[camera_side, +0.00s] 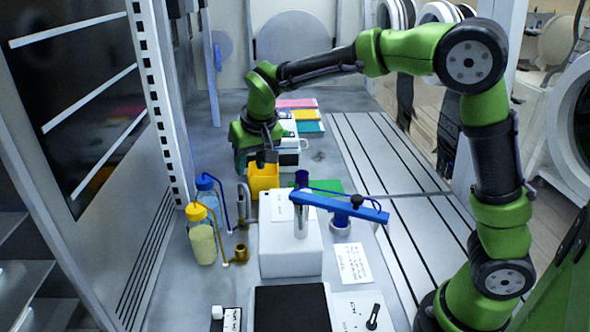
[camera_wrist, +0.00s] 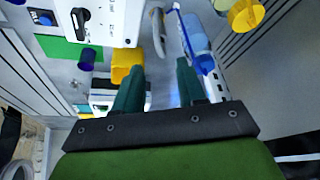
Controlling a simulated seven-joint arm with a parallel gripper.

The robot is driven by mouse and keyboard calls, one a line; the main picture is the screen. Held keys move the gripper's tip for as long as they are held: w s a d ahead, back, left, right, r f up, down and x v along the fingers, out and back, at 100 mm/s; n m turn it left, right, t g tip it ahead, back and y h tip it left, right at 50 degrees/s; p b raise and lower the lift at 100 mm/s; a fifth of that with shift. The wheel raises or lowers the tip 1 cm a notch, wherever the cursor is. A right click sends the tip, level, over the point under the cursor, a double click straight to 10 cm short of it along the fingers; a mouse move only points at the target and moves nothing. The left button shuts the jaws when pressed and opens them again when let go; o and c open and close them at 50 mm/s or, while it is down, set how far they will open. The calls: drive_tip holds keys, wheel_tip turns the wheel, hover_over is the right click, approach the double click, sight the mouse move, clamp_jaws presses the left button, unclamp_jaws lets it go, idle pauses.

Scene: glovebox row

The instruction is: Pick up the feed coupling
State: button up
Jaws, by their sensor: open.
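A brass fitting (camera_side: 242,251) stands on the bench in the side view, beside the yellow-capped bottle and in front of a curved metal pipe (camera_side: 243,195). It looks most like the feed coupling, but I cannot tell for sure. The pipe also shows in the wrist view (camera_wrist: 158,32), ahead of my fingers. My gripper (camera_side: 257,160) is open and empty, above and behind the yellow bin (camera_side: 262,181), well apart from the fitting. In the wrist view my gripper (camera_wrist: 158,82) has its two dark green fingers spread. I cannot make out the brass fitting clearly there.
A blue-capped bottle (camera_side: 205,184) and a yellow-capped bottle (camera_side: 201,240) with thin tubes stand left. A blue cup (camera_side: 301,179) stands near a green mat (camera_side: 328,187). The slotted bench right is clear.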

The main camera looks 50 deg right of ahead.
sight(242, 201)
drive_tip(key=x, duration=1.3)
drive_tip(key=shift+w+a+r, duration=0.1)
drive_tip(key=shift+w+r, duration=0.1)
drive_tip(key=shift+w, duration=0.15)
drive_tip(key=shift+d+x, duration=0.2)
drive_tip(key=shift+x, duration=2.5)
drive_tip(key=shift+s, duration=0.1)
drive_tip(key=shift+c, duration=0.4)
clamp_jaws()
